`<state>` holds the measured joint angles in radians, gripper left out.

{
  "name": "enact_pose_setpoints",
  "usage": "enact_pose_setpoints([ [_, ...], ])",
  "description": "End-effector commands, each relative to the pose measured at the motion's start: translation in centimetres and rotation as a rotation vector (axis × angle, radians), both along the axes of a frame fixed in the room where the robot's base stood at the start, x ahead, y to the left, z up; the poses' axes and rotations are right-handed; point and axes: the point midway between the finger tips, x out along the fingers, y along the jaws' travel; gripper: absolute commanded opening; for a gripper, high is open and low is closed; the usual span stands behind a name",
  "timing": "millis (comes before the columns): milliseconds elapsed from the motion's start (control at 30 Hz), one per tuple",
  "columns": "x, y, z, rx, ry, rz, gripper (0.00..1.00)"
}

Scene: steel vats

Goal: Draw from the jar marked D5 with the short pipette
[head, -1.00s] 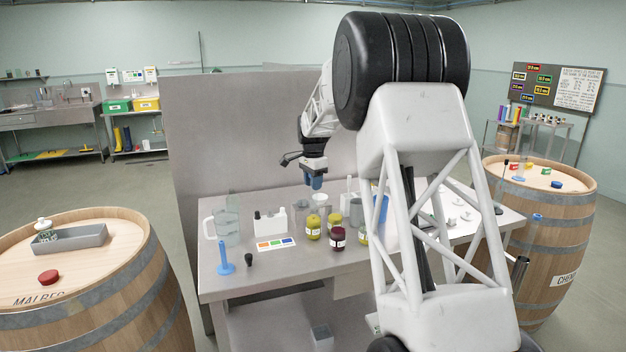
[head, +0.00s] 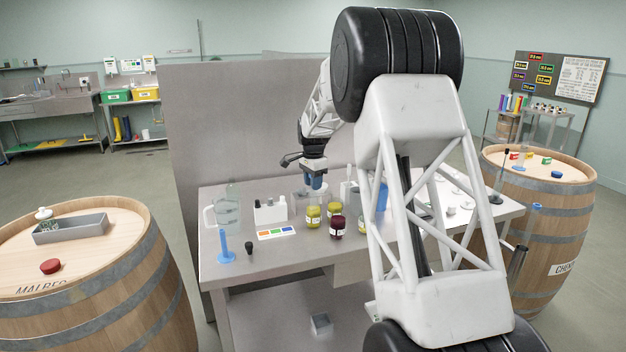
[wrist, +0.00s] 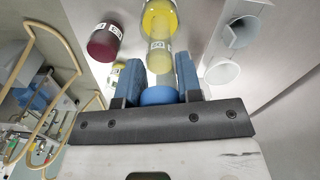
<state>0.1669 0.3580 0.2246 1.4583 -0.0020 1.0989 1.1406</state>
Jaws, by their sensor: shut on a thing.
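My gripper (head: 315,182) hangs above the back part of the bench, just behind the jars. In the wrist view my gripper (wrist: 158,78) has its blue fingers closed on a pipette with a blue bulb (wrist: 158,95). Its clear tube points away from the wrist and overlaps a yellow jar (wrist: 160,20); I cannot tell whether the tip is inside it. In the head view yellow jars (head: 313,217) stand close to a dark red jar (head: 337,229), which also shows in the wrist view (wrist: 103,42). The jar labels are too small to read, so I cannot tell which is D5.
A clear jug (head: 228,212), a white holder (head: 270,212), a colour card (head: 277,233) and a blue stand (head: 224,250) are on the left of the bench. White cup-like pieces (wrist: 222,72) are near the gripper. A grey panel (head: 245,110) closes the back.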

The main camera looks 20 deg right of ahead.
Motion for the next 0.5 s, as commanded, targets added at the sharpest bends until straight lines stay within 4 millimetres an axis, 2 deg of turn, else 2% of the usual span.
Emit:
enact_pose_setpoints([
  [233,-0.02,0.0,-0.94,0.0,0.001,0.0,0.1],
  [500,-0.02,0.0,-1.12,0.0,0.0,0.0,0.1],
])
